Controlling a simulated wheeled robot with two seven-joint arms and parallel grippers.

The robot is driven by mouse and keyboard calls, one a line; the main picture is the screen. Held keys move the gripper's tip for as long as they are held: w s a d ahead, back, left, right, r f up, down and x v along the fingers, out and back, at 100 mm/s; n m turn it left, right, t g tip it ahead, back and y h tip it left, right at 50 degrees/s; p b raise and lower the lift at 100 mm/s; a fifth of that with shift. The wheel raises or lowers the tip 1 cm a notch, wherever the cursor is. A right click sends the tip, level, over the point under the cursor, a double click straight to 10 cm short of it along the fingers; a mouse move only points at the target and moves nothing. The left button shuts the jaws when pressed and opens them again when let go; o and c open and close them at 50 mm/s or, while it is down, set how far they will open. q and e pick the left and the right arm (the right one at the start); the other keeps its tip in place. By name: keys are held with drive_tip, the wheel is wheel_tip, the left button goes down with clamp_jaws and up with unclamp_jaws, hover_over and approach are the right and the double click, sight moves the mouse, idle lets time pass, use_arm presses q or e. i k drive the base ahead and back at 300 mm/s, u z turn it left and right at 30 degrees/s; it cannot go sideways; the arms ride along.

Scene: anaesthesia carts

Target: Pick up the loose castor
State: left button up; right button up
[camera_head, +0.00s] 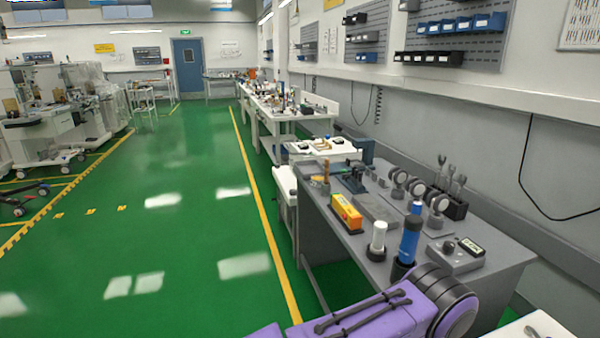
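No castor can be singled out with certainty as the loose one. Several small round grey wheel-like parts (437,212) stand in a group on the near grey workbench (340,240), and they may be castors. Small dark items (338,140) lie on the white surface behind it, too small to identify. A purple arm link of mine with a black round joint crosses the bottom of the view in front of the bench. Neither of my grippers shows.
On the near bench are a yellow-orange box (346,213), a white cylinder (378,238), a blue bottle (411,240) and a grey box device (455,254). Anaesthesia carts (45,125) stand at the left. The green floor (180,230) between is clear. A wall runs along the right.

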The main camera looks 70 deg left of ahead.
sight(398, 175)
drive_tip(key=u, duration=1.6)
drive_tip(key=k, duration=0.25)
drive_tip(key=z, duration=0.1)
